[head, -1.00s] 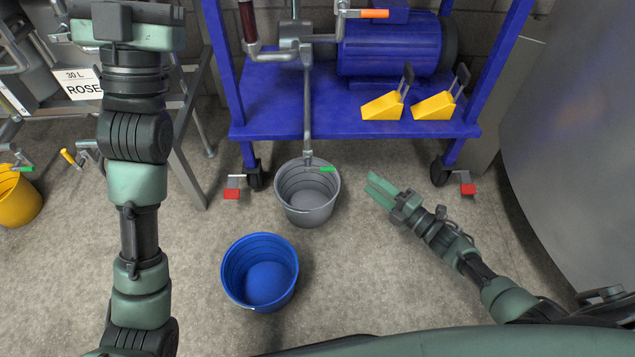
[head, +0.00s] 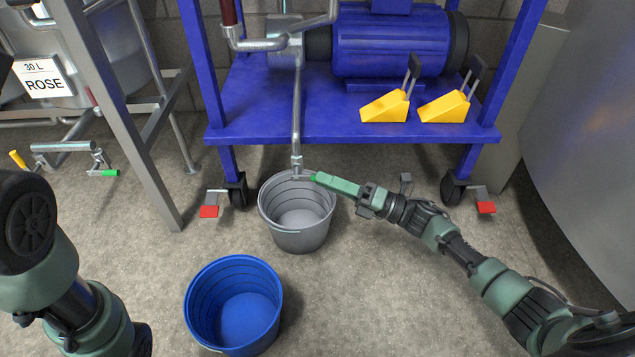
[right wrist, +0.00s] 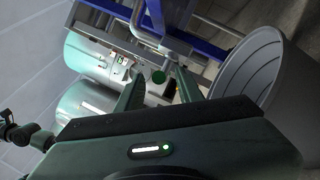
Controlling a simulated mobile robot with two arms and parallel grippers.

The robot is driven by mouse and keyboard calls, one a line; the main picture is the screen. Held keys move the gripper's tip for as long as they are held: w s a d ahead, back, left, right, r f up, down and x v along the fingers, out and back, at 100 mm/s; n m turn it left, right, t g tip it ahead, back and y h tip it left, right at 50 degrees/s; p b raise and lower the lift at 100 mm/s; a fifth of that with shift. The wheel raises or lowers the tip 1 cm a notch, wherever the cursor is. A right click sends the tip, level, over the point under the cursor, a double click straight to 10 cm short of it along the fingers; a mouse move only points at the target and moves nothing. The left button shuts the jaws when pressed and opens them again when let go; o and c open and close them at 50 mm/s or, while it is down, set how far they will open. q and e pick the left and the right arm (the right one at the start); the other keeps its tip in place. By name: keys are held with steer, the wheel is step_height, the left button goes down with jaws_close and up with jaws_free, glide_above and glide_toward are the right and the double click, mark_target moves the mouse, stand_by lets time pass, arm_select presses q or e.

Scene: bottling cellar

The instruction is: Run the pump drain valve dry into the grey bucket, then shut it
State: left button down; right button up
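The grey bucket (head: 297,240) stands on the floor under the pump trolley's front edge. The drain pipe (head: 297,110) comes down from the pump (head: 390,45) and ends in a small valve (head: 297,170) over the bucket's back rim. Its green lever is mostly hidden by my right gripper (head: 322,180) in the head view. In the right wrist view the lever's round green end (right wrist: 158,76) shows between my two spread fingers, with gaps on both sides. I cannot make out liquid running from the valve. My left gripper is out of view.
A blue bucket (head: 234,300) stands in front of the grey one. The blue trolley (head: 350,128) carries two yellow wedges and has red-pedalled castors at both sides. A ROSE tank (head: 85,60) on a grey frame stands at left, with another green-handled valve (head: 103,172).

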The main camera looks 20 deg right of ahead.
steer(key=shift+b+x, duration=0.35)
steer(key=shift+x, duration=0.9)
jaws_close()
stand_by(0.5)
